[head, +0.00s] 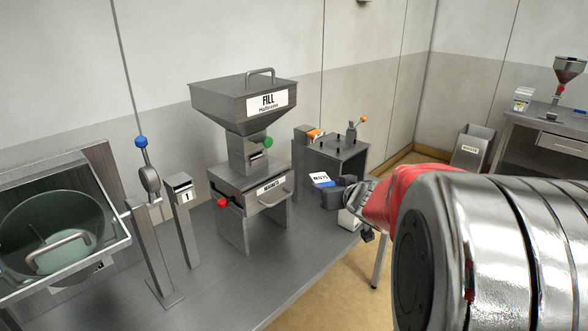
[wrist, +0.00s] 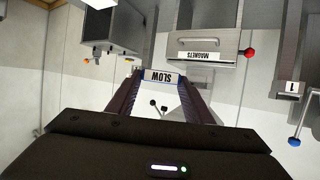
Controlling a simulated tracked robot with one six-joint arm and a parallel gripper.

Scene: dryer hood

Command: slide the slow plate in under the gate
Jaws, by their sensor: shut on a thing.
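The slow plate (head: 320,180) is a small piece with a white label and a blue edge. My gripper (head: 340,193) is shut on it and holds it in the air to the right of the FILL hopper stand. In the wrist view the SLOW label (wrist: 161,76) reads upside down between the fingertips (wrist: 160,84). The FILL hopper (head: 243,100) sits on a square neck (head: 246,152) with a dark slot and a green knob (head: 268,142); I cannot tell for sure which part is the gate. The plate is apart from the neck.
Below the neck is a MAGNETS drawer (head: 270,190) with a handle and red knob (head: 222,203); it also shows in the wrist view (wrist: 200,52). A grey box (head: 338,160) with levers stands behind the plate. Posts (head: 182,220) and a green drum (head: 50,230) stand left. The front bench is clear.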

